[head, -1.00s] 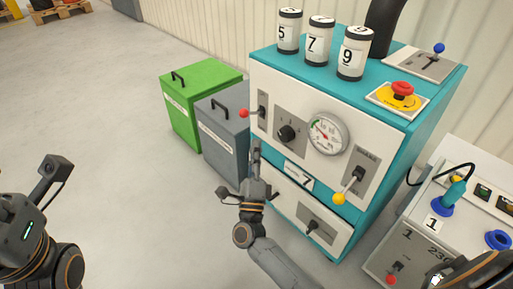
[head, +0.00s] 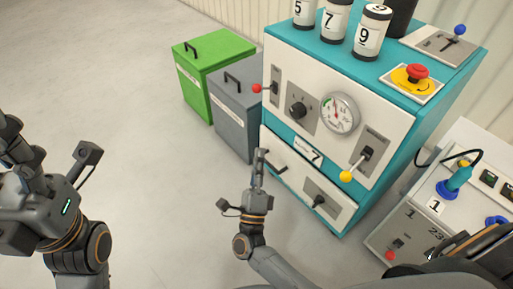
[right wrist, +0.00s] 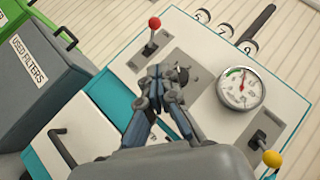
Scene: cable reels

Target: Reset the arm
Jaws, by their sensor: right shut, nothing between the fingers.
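My right gripper (head: 259,160) is shut and empty in front of the lower drawers of the teal and white machine (head: 281,80). In the right wrist view its fingertips (right wrist: 160,72) meet in front of the machine's white panel. A gap to the panel is hard to judge. My left arm and gripper (head: 15,150) are at the left edge, partly cut off, over bare floor; whether its fingers are open is unclear.
The machine carries a red-knob lever (head: 257,88), gauge (head: 340,114), yellow-knob lever (head: 346,176) and red button (head: 417,72). Green (head: 212,62) and grey (head: 237,115) bins stand left of it. A grey unit (head: 405,228) stands right. The left floor is clear.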

